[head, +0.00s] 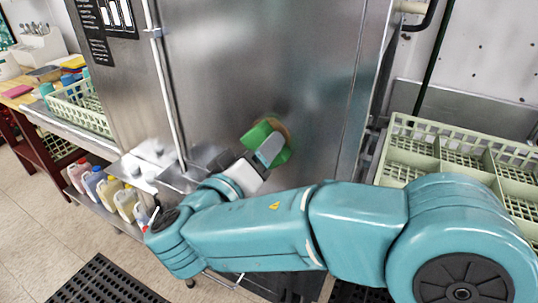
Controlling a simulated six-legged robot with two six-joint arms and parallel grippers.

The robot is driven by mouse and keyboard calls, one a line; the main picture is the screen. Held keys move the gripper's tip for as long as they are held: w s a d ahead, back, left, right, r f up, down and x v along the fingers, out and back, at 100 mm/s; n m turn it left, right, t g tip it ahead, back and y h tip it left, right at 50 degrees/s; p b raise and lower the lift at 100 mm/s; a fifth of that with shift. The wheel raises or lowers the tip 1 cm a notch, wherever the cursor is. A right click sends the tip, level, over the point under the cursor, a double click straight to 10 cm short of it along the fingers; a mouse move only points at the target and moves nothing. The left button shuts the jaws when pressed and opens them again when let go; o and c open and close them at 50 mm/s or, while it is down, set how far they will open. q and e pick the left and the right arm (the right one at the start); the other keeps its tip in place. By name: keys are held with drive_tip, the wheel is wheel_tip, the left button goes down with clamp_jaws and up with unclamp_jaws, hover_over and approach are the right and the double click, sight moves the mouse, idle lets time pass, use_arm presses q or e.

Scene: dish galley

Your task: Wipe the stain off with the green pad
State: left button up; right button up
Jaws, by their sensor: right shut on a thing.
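The green pad (256,135) is against the steel front of the dish machine (235,65). My right gripper (268,152) is shut on the pad, and its jaws cover part of it. A brownish stain (283,128) shows on the steel at the pad's upper right edge; the pad and gripper hide the rest. My left gripper is not in view.
A pale green dish rack (410,122) stands at the right, and another rack (88,112) is on the left counter. Several bottles (108,190) stand on a low shelf at left. A black floor mat (105,285) lies at the lower left.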

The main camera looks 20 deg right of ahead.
sight(246, 139)
drive_tip(key=shift+w+a+f, duration=0.1)
drive_tip(key=shift+w+a, duration=0.85)
drive_tip(key=shift+w, duration=0.3)
drive_tip(key=shift+r, duration=0.85)
drive_tip(key=shift+s+d, duration=0.15)
drive_tip(key=shift+d, duration=0.05)
drive_tip(key=s+d+b, duration=0.1)
drive_tip(key=s+b, duration=0.1)
drive_tip(key=s+d+b, duration=0.3)
drive_tip(key=s, duration=0.1)
drive_tip(key=shift+d+b, duration=0.2)
drive_tip(key=shift+b, duration=0.2)
drive_tip(key=shift+s+a, duration=0.1)
